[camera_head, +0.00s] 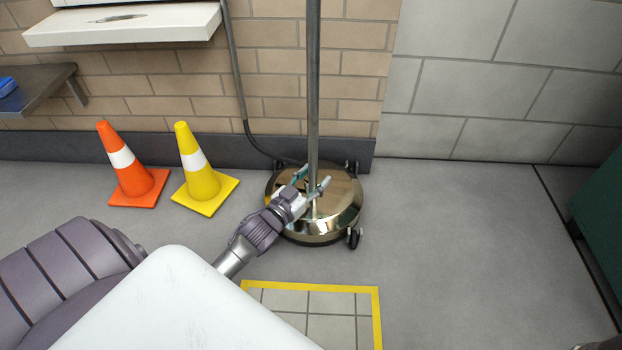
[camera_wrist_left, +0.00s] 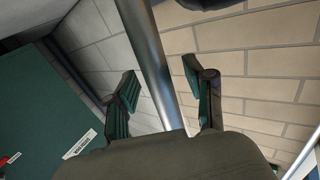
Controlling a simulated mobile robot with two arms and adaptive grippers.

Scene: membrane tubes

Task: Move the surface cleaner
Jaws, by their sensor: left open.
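The surface cleaner (camera_head: 337,222) is a round, shiny brass-coloured disc on small black casters, standing on the grey floor against the wall. Its upright metal pole (camera_head: 313,80) rises from the disc, and the pole also shows in the left wrist view (camera_wrist_left: 152,60). My left gripper (camera_head: 314,185) is open above the disc, with its fingers on either side of the pole. In the left wrist view the gripper's green-padded fingers (camera_wrist_left: 166,100) stand apart with the pole between them. I cannot tell whether either finger touches it.
An orange cone (camera_head: 131,172) and a yellow cone (camera_head: 201,178) stand left of the cleaner. A dark hose (camera_head: 238,90) runs down the wall to it. A yellow-bordered tiled square (camera_head: 312,287) lies in front. Open floor is on the right, before a green cabinet (camera_head: 600,215).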

